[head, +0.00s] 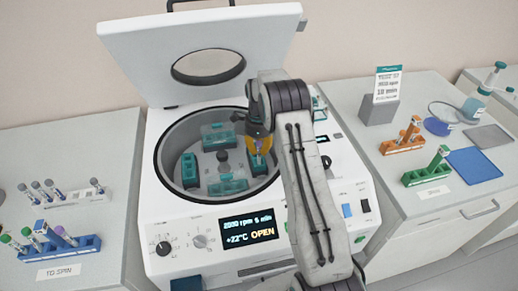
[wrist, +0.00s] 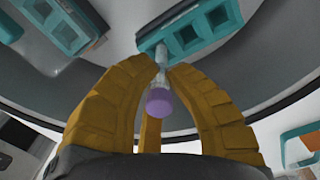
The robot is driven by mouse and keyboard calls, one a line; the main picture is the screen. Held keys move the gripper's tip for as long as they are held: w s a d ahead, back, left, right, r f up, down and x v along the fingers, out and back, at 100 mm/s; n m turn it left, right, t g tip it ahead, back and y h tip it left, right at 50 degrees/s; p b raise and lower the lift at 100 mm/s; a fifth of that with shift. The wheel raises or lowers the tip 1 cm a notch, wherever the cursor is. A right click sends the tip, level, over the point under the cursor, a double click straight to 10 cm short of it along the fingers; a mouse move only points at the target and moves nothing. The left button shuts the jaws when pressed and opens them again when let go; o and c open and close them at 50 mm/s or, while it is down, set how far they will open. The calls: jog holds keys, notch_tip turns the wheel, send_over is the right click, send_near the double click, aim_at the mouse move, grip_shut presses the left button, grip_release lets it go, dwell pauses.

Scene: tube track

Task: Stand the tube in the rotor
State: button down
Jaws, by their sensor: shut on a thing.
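My gripper (head: 259,143) has yellow fingers and is over the right side of the open centrifuge bowl. In the wrist view my gripper (wrist: 160,85) is shut on a clear tube (wrist: 160,72) with a purple cap (wrist: 159,102). The tube's far end overlaps a teal rotor bucket (wrist: 205,45) with square holes; I cannot tell whether it is inside a hole. The rotor's other teal buckets show in the head view at the left (head: 190,170), back (head: 214,142) and front (head: 228,187). My gripper and arm partly hide the right bucket.
The centrifuge lid (head: 205,50) stands open behind the bowl, and the display (head: 249,232) reads OPEN. A blue rack (head: 62,248) and a pale rack (head: 78,198) hold tubes at the left. Orange (head: 402,146) and green (head: 428,176) racks stand on the right bench.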

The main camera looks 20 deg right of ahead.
jog(key=shift+f+b, duration=0.9)
jog(key=shift+f, duration=0.45)
jog(key=c, duration=1.2)
grip_release()
jog(key=shift+r, duration=0.1)
notch_tip(320, 180, up, 12)
jog(key=shift+w+f, duration=0.1)
dwell(0.5)
